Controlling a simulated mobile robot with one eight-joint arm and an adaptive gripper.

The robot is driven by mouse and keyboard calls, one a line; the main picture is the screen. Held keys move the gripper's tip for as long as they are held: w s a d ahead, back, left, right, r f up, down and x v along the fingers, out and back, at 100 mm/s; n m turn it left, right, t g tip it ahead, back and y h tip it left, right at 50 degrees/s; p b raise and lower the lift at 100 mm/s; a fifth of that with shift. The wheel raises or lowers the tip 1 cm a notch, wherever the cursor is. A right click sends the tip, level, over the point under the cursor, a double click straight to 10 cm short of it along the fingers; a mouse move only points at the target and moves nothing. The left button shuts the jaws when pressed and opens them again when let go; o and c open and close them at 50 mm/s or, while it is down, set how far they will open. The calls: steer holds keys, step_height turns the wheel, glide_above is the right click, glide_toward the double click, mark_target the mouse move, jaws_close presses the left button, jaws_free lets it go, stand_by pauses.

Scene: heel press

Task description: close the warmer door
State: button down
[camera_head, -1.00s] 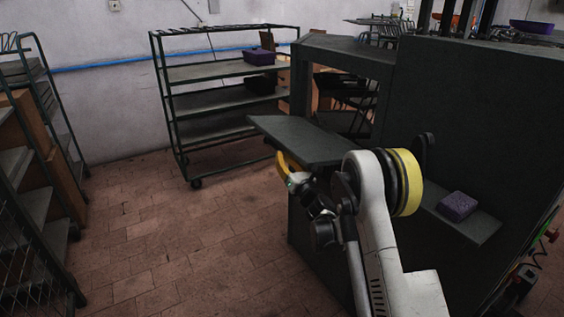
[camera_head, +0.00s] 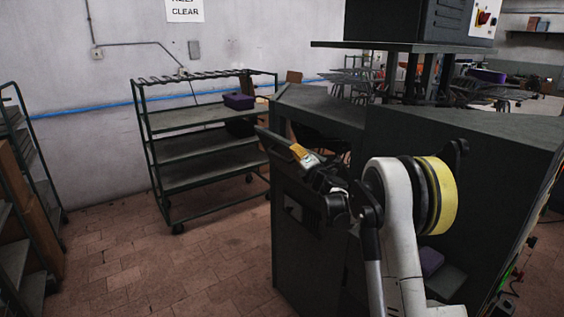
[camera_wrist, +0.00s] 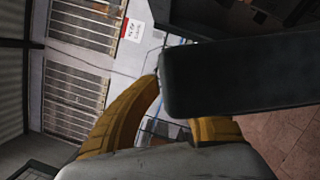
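The warmer is a dark grey cabinet (camera_head: 310,240) right of centre in the head view. Its door looks like a dark slab (camera_head: 272,142), seen nearly edge-on, jutting left and up from the cabinet's top left. My gripper (camera_head: 302,154) has yellow fingers and is right at the slab, below its near edge. In the wrist view the slab (camera_wrist: 245,78) crosses the right half. The left finger's tip is close to the slab's end. The slab hides the right finger's tip, so contact and finger gap are unclear. My arm hides where the slab meets the cabinet.
Another rack (camera_head: 20,180) is at the far left. A purple block (camera_head: 430,261) lies low behind my arm. Tiled floor (camera_head: 150,265) at left front is clear.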

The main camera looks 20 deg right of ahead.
steer(key=w+d+r+p, duration=0.1)
steer(key=w+d+r, duration=0.1)
steer(key=d, duration=0.6)
steer(key=shift+w+r, duration=0.3)
steer(key=shift+r, duration=0.3)
